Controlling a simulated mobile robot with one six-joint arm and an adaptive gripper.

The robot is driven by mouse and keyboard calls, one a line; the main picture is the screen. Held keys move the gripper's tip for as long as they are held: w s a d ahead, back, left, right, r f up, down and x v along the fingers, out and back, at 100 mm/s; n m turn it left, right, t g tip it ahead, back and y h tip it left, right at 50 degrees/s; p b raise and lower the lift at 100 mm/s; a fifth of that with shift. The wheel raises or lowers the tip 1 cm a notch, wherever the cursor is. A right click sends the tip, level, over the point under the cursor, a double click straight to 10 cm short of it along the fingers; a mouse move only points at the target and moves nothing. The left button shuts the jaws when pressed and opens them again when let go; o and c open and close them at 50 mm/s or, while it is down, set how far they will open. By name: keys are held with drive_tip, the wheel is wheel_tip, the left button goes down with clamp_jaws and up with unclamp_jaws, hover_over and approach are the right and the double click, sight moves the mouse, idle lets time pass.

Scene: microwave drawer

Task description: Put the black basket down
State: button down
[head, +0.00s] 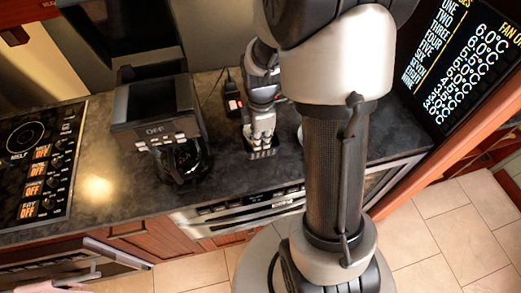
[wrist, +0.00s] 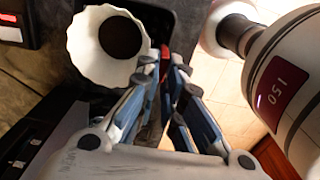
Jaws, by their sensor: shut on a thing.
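In the wrist view, my gripper's fingers (wrist: 166,75) are close together, shut on the basket's edge. A dark part of the basket (wrist: 155,17) shows beyond the fingertips, partly hidden by a white scalloped round piece with a dark centre (wrist: 88,25). I cannot tell whether the basket's bottom touches the counter or hangs just above it.
A black coffee maker (head: 155,108) stands left of the basket on the dark counter (head: 222,165). A stovetop (head: 38,160) is farther left. A small black device with red lights (head: 232,100) lies behind.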

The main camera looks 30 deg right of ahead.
sight(261, 150)
drive_tip(key=shift+f+b, duration=0.45)
drive_tip(key=shift+f, duration=2.05)
drive_tip(key=shift+f, duration=0.25)
drive_tip(key=c, duration=1.7)
unclamp_jaws()
drive_tip(key=shift+r, duration=0.1)
